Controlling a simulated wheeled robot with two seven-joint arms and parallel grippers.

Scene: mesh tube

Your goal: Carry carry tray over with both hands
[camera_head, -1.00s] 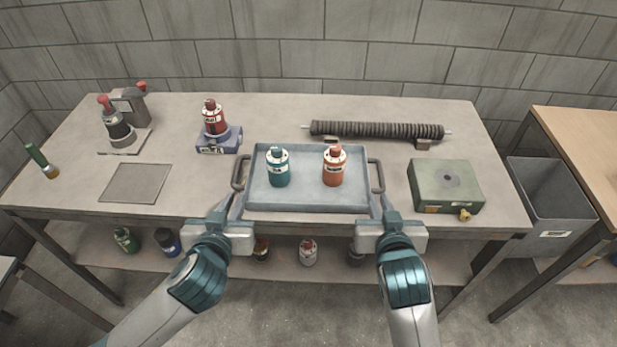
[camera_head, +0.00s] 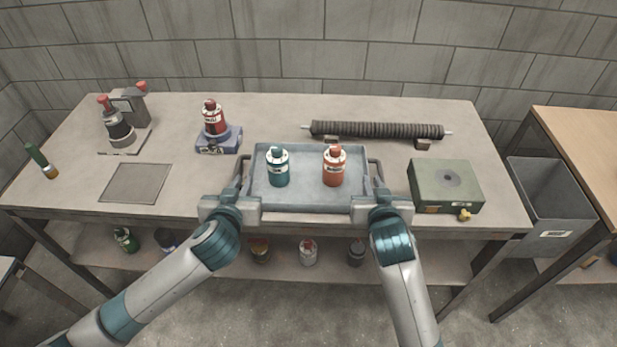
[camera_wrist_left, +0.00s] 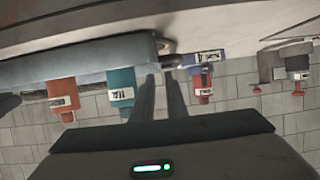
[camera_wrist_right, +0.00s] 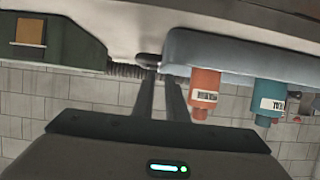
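The grey-blue carry tray (camera_head: 310,198) rests on the workbench near its front edge. A teal bottle (camera_head: 279,168) and an orange bottle (camera_head: 334,167) stand upright in it. My left gripper (camera_head: 241,180) is at the tray's left handle, with its fingers apart; the handle (camera_wrist_left: 171,61) shows just beyond the fingertips in the left wrist view. My right gripper (camera_head: 377,180) is at the right handle, also with a gap between its fingers; this handle (camera_wrist_right: 148,60) shows by the fingertips in the right wrist view. Whether the fingers touch the handles is hard to see.
A green box (camera_head: 445,188) stands to the right of the tray. A ribbed dark roller (camera_head: 376,130) lies behind it. A red bottle (camera_head: 214,118) on a blue base stands behind left, and a flat grey plate (camera_head: 136,183) lies left. A grey bin (camera_head: 548,205) stands beyond the bench's right end.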

